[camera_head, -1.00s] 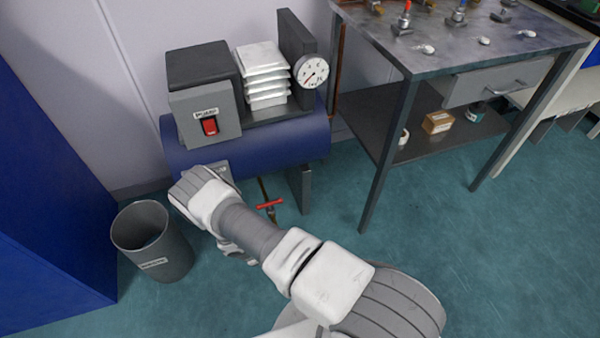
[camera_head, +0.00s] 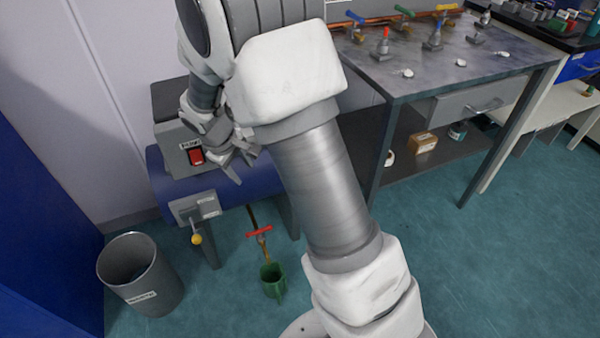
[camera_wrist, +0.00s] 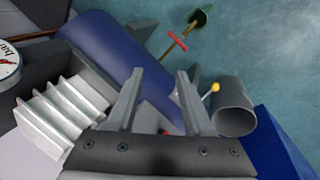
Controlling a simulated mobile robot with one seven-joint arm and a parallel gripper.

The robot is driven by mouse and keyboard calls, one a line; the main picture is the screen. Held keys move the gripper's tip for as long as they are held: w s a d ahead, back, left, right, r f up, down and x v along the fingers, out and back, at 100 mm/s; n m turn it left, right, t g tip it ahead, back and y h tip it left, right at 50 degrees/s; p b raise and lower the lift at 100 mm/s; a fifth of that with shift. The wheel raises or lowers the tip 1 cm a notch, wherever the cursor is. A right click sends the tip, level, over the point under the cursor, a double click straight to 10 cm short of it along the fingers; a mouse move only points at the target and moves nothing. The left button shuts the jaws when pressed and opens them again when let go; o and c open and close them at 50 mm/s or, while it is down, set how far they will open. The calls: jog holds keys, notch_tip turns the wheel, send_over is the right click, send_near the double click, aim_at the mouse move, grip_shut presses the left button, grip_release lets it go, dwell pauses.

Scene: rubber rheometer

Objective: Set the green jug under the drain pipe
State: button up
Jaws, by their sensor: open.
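The green jug (camera_head: 273,282) stands on the floor below the compressor's blue tank, with its open top facing up. The drain pipe (camera_head: 254,219), with a red valve handle (camera_head: 259,232), comes down from the tank, and its lower end is at the jug's mouth. In the wrist view the jug (camera_wrist: 203,17) shows small at the top, at the end of the drain pipe (camera_wrist: 174,45). My gripper (camera_head: 242,171) is open and empty, above the blue tank beside the pump box, well away from the jug.
A grey waste bin (camera_head: 158,296) stands on the floor at the left. A yellow-knobbed lever (camera_head: 196,239) sticks out from a grey box on the tank front. A metal workbench (camera_head: 420,75) with valves stands to the right. The floor right of the jug is partly hidden by my arm.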

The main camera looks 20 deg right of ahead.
jog(key=s+d+r+m+t+y, duration=0.1)
jog(key=s+d+r+m, duration=0.1)
jog(key=s+r, duration=0.5)
jog(key=s+d+r+m, duration=0.2)
jog(key=s+r, duration=0.3)
jog(key=r, duration=0.4)
jog(key=s+r+m+t+y, duration=0.1)
jog(key=s+r, duration=0.1)
jog(key=s, duration=0.5)
jog(key=s+r+m+t, duration=0.1)
jog(key=s+r+m, duration=0.1)
jog(key=s, duration=0.4)
jog(key=shift+s+d+r+y, duration=0.2)
jog(key=shift+s+r+y, duration=0.2)
jog(key=shift+r, duration=0.15)
notch_tip(320, 180, up, 23)
jog(key=p, duration=2.3)
jog(key=shift+r, duration=0.2)
